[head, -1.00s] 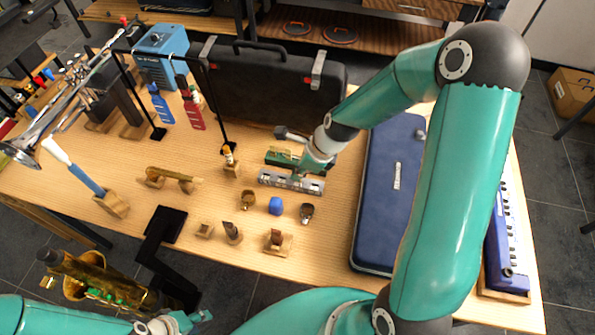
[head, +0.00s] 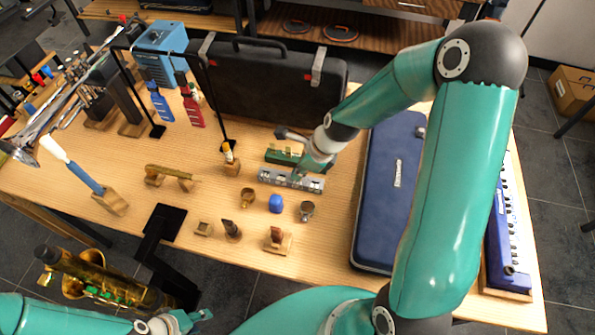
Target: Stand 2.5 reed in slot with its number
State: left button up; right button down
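A grey slotted rack (head: 275,178) lies on the wooden table, with small markings too small to read. A green case (head: 277,155) with pale pieces on it lies just behind the rack. My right gripper (head: 303,173) points down at the right half of the rack, close to or touching its top. Its fingertips are small and partly hidden, so I cannot tell whether they hold a reed. No reed or number 2.5 can be made out. My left gripper (head: 203,315) is low at the front edge of the view, away from the rack, its fingers too small to judge.
Mouthpieces, a blue cap (head: 275,204) and small wooden stands lie in front of the rack. A blue case (head: 376,215) lies to the right. A large black case (head: 270,95) stands behind. A saxophone (head: 100,280) is near my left arm.

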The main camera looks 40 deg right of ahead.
jog(key=c, duration=1.2)
grip_release()
jog(key=shift+c, duration=0.2)
jog(key=shift+r, duration=0.15)
jog(key=v, duration=1.1)
jog(key=shift+r, duration=0.3)
jog(key=shift+d, duration=0.15)
